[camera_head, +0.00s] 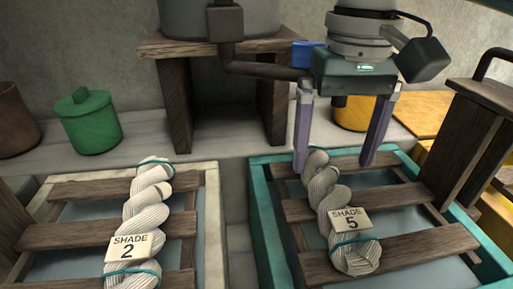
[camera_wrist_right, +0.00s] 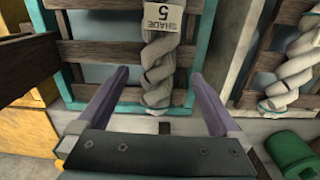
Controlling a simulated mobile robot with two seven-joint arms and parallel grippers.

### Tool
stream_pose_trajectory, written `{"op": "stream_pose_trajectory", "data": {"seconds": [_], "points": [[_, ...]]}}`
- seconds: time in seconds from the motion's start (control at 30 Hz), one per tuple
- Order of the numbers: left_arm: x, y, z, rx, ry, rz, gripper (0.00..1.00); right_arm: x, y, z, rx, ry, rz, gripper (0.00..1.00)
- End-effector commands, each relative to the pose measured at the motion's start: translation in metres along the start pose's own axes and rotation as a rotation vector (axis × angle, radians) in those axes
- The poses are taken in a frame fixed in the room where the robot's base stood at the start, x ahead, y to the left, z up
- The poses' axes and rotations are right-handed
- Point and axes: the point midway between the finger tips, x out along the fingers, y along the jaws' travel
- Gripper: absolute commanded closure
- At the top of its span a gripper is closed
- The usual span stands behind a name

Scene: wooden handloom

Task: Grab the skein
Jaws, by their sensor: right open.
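A second white skein labelled "SHADE 2" (camera_head: 148,205) lies on the slats of the pale-framed tray (camera_head: 212,230). My right gripper (camera_head: 335,168) is open and empty, above the far end of the shade 5 skein. In the right wrist view the shade 5 skein (camera_wrist_right: 157,75) hangs down the picture between the two spread fingers (camera_wrist_right: 158,95), apart from them. The left gripper does not show.
A green lidded pot (camera_head: 90,122) and a brown pot (camera_head: 14,120) stand at the left back. A grey vat on a wooden stand (camera_head: 175,105) is behind. A wooden post with a dark handle (camera_head: 465,135) rises at the right, near yellow items.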

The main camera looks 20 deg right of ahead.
Motion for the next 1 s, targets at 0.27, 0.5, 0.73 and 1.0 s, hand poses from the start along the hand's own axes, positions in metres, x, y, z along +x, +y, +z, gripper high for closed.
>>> {"op": "stream_pose_trajectory", "data": {"seconds": [0.27,0.5,0.73,1.0], "points": [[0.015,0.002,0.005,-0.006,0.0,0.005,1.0,0.035,0.003,0.003,-0.003,-0.002,0.001,0.0],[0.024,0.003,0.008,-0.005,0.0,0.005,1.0,0.062,0.003,0.004,-0.004,0.002,-0.001,0.0],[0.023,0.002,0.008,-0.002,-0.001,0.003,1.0,0.062,0.003,0.004,-0.005,0.002,-0.001,0.0],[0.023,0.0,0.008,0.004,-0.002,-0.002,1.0,0.062,0.003,0.004,-0.005,0.002,-0.001,0.29]]}}
